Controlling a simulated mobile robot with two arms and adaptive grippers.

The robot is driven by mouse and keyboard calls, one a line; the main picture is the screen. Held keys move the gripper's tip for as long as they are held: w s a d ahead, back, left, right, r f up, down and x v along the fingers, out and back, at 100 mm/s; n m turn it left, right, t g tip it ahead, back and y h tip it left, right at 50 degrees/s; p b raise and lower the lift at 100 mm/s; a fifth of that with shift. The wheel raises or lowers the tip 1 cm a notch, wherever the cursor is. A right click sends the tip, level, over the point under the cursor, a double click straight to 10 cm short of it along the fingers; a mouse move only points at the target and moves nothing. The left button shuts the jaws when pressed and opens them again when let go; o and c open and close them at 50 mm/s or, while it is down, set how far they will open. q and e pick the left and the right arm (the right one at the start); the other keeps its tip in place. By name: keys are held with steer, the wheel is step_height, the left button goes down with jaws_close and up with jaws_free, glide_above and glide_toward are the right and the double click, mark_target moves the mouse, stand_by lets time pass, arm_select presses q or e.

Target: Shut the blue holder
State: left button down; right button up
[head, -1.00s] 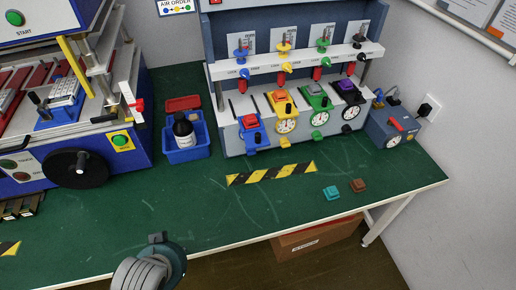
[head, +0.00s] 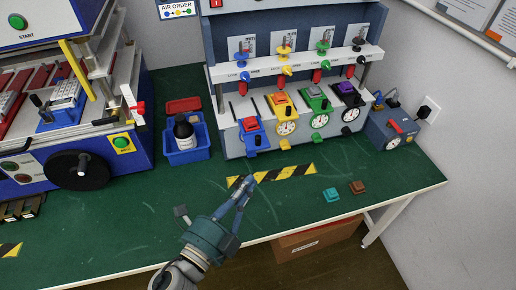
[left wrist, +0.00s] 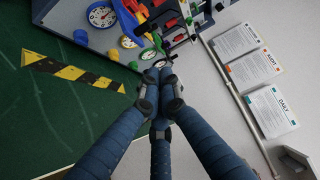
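The blue holder (head: 255,140) is the leftmost of the coloured holders on the front of the blue-grey test station in the head view. A red piece (head: 250,124) shows on its top; whether its closing part is up or down is too small to tell. My left gripper (head: 247,179) is over the table in front of the station, short of the holder, at the striped tape. Its blue fingers are together and empty; they also meet in the left wrist view (left wrist: 158,72). My right gripper is not in view.
Yellow (head: 281,105), green (head: 316,98) and dark purple (head: 347,92) holders stand to the right of the blue one. A blue bin (head: 186,155) with a dark bottle is left of it. Teal (head: 331,194) and brown (head: 357,187) keys lie on the table's right.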

mark_target(249, 125)
arm_select(q)
steer(key=w+d+p, duration=0.2)
steer(key=w+p, duration=0.1)
steer(key=w, duration=0.8)
steer(key=shift+d, duration=0.2)
steer(key=w+a, duration=0.1)
steer(key=w, duration=0.2)
steer(key=w+a, duration=0.1)
steer(key=w, duration=0.2)
steer(key=w+a, duration=0.1)
steer(key=w, duration=0.2)
steer(key=shift+w+a, duration=0.1)
steer(key=shift+w, duration=0.3)
steer(key=shift+r, duration=0.1)
